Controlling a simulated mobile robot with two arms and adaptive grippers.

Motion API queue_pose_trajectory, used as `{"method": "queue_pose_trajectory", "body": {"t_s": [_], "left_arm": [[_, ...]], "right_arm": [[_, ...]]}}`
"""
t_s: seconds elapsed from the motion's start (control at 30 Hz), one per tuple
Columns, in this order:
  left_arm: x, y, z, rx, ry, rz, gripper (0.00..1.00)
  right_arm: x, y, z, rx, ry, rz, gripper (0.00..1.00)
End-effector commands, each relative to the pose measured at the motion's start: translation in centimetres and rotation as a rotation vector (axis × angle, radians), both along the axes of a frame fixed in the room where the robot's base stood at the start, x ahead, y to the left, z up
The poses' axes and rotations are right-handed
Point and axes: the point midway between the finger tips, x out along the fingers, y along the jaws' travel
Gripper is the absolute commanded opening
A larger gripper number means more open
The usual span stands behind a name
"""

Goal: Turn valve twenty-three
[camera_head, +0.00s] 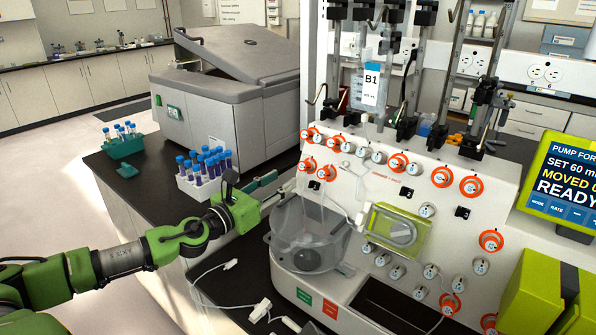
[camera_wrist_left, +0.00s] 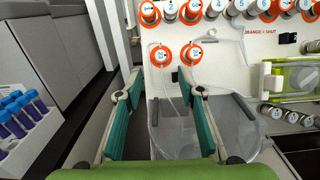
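The white valve panel (camera_head: 440,215) carries many round numbered valves, some with orange rings and some grey. Two orange-ringed valves, a left one (camera_head: 309,164) and a right one (camera_head: 326,173), sit below the top row at the panel's left end. In the left wrist view, the left (camera_wrist_left: 161,56) and right (camera_wrist_left: 191,54) ones of this pair lie beyond my fingertips. The numbers are too small to read surely, so I cannot tell which valve is twenty-three. My left gripper (camera_head: 281,190) is open and empty, left of the panel; its teal-padded fingers (camera_wrist_left: 160,92) are spread. My right gripper is not in view.
A clear bowl (camera_head: 310,247) stands before the panel's left end, close to my left gripper. A rack of purple tubes (camera_head: 197,187) is left of the gripper. A green clamp unit (camera_head: 391,232) and thin tubing cross the panel. A clear bag (camera_head: 365,100) hangs above.

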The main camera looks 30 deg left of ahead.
Motion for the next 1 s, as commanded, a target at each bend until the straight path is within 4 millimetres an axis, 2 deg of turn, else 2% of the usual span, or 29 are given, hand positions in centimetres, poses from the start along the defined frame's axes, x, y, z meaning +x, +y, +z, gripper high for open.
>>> {"method": "queue_pose_trajectory", "body": {"t_s": [0.8, 1.0], "left_arm": [[6.6, -0.5, 0.2, -0.004, -0.002, 0.0, 0.35], [7.7, -0.7, 0.1, -0.001, 0.0, -0.002, 0.35]], "right_arm": [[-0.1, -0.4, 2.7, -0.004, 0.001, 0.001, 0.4], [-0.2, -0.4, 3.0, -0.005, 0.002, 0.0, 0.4]]}}
